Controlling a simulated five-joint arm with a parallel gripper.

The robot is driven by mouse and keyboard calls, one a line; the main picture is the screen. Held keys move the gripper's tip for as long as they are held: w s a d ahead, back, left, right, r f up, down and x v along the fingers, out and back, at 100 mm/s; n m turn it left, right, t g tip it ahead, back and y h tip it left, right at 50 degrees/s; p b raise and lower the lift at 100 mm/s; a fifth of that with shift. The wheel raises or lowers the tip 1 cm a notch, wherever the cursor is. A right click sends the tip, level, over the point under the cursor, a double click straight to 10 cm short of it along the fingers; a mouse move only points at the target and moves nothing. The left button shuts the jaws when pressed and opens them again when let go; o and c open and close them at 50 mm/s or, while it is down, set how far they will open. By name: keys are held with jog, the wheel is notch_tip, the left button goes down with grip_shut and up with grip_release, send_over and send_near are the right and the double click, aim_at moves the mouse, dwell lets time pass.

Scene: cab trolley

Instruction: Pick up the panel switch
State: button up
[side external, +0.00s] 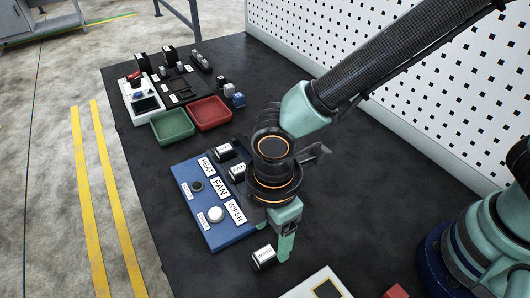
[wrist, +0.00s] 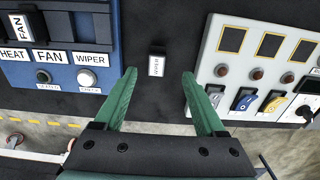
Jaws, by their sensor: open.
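The panel switch (side external: 264,257) is a small white-faced block with a black body, and its face reads WIPER. It lies loose on the dark table in front of the blue panel. In the wrist view the switch (wrist: 156,66) is between the lines of my two green fingers, close to the fingertips. My gripper (wrist: 159,76) is open and empty, with the switch not gripped. In the side view my gripper (side external: 279,240) points down just beside the switch, and the exact height gap cannot be told.
The blue panel (side external: 238,234) has FAN and WIPER labels, a FAN switch and round knobs. A white panel (wrist: 225,48) with rocker switches stands to the right in the wrist view. A green tray (side external: 172,126) and a red tray (side external: 209,113) sit farther back on the black table (side external: 330,180).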

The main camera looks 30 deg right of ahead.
aim_at(268, 252)
jog(key=shift+w+a+f, duration=0.1)
jog(key=shift+w+f, duration=0.05)
jog(key=shift+f, duration=1.55)
jog(key=shift+w+a+f, duration=0.1)
jog(key=shift+f, duration=1.55)
grip_shut()
